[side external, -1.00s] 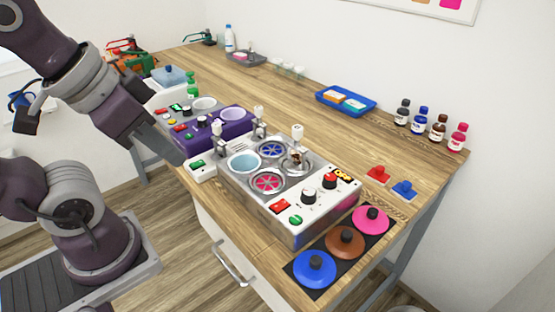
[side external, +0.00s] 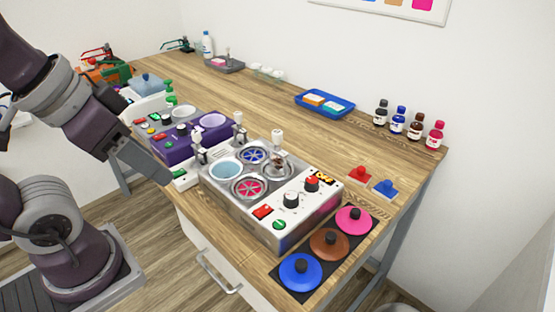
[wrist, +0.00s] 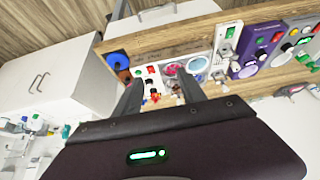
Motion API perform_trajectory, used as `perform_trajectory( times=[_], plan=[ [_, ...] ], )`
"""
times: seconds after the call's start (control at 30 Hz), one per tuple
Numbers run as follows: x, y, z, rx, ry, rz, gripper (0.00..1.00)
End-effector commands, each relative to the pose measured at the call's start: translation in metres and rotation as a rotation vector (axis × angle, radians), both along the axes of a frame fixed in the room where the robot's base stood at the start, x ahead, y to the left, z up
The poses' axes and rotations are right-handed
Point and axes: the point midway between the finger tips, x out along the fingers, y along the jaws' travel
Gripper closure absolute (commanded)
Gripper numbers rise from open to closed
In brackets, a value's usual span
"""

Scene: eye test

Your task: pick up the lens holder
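I cannot tell for sure which piece is the lens holder. Three metal pieces with white knobs look like candidates. One (side external: 277,136) stands over the upper right well of the silver machine (side external: 290,225), with something brownish below it. Another (side external: 238,118) stands behind the machine, and one (side external: 196,140) stands at its left back. My gripper (side external: 164,178) is above the table's front edge, left of the silver machine and apart from these pieces. In the wrist view my gripper (wrist: 159,80) has its two fingers spread with nothing held; the machine lies beyond them.
A purple machine (side external: 180,152) stands behind left. Blue, brown and pink lids (side external: 300,272) lie at the front right. A blue tray (side external: 325,103), several bottles (side external: 398,120) and red and blue small pieces (side external: 384,187) are further back. Bare wood lies between.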

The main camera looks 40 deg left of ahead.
Motion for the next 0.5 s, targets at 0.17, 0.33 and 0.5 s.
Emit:
perform_trajectory(
  times=[0.17,0.33,0.5],
  plan=[
    [0.000,0.000,0.000,0.000,0.000,0.000,0.52],
    [0.016,0.001,0.010,0.042,0.029,-0.072,0.52],
    [0.108,0.007,0.036,0.230,0.185,-0.503,0.52]
  ],
)
